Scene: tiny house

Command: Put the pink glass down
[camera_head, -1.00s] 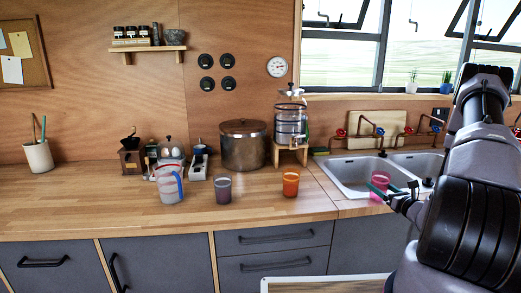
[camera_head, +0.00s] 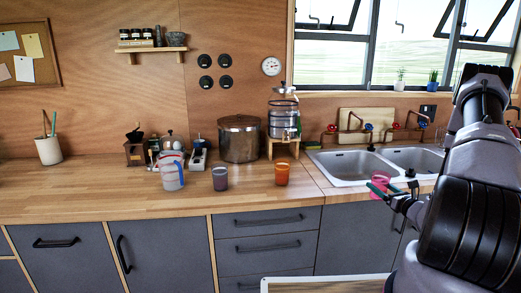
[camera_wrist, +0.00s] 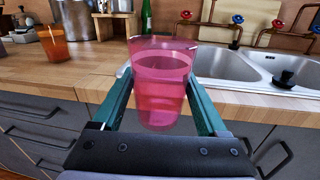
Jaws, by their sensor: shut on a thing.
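The pink glass (camera_wrist: 160,90) is see-through and upright in the wrist view, between the two green fingers of my gripper (camera_wrist: 158,108). My gripper is shut on it. In the head view the pink glass (camera_head: 380,184) shows small at the right, held by my gripper (camera_head: 383,190) in front of the sink's front edge. The wooden counter (camera_head: 120,203) runs along the wall behind it. I cannot tell the exact gap between the glass and the counter edge.
A big pot (camera_head: 239,138) and a drink dispenser (camera_head: 284,120) stand behind. The double sink (camera_head: 352,168) is at the right. The counter's left front is clear.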

